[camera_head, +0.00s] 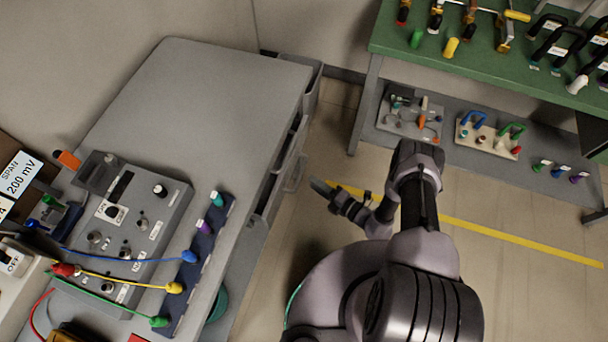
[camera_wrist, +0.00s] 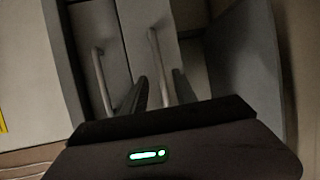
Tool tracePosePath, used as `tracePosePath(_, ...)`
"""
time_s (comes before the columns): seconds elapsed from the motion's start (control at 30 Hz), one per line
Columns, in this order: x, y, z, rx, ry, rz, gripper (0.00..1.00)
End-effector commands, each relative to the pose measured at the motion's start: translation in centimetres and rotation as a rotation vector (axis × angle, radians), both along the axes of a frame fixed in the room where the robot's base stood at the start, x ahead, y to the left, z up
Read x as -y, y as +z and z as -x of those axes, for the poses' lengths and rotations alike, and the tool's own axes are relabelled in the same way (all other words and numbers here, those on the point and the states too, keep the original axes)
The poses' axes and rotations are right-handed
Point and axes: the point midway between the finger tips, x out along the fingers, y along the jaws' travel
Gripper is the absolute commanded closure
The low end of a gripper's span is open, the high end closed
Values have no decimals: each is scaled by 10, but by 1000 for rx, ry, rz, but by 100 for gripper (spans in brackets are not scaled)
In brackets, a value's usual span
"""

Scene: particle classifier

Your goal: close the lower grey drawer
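The grey cabinet (camera_head: 215,85) stands left of my arm, with its drawer side facing right. A grey drawer (camera_head: 311,88) stands out at its far end, and a lower grey part (camera_head: 295,172) also juts out near my gripper. In the wrist view two grey fronts show, one with a bar handle (camera_wrist: 103,82), the other with a second bar handle (camera_wrist: 158,62). I cannot tell for sure which is the lower drawer. My gripper (camera_head: 325,188) is low beside the cabinet. In the wrist view its dark fingers (camera_wrist: 160,92) are apart, near the second handle; contact cannot be told.
A grey panel (camera_wrist: 245,65) stands at the right of the wrist view. A control box (camera_head: 125,225) with cables sits on the near counter. A green workbench (camera_head: 480,70) with a lower shelf stands at the right. Floor with a yellow line (camera_head: 500,237) lies between.

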Motion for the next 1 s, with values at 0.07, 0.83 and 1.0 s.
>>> tracePosePath(0.07, -18, -7, -14, 3, 7, 1, 66)
tracePosePath(0.83, -55, -13, -51, 1, 0, 1, 90)
tracePosePath(1.0, -54, -13, -51, 1, 0, 1, 100)
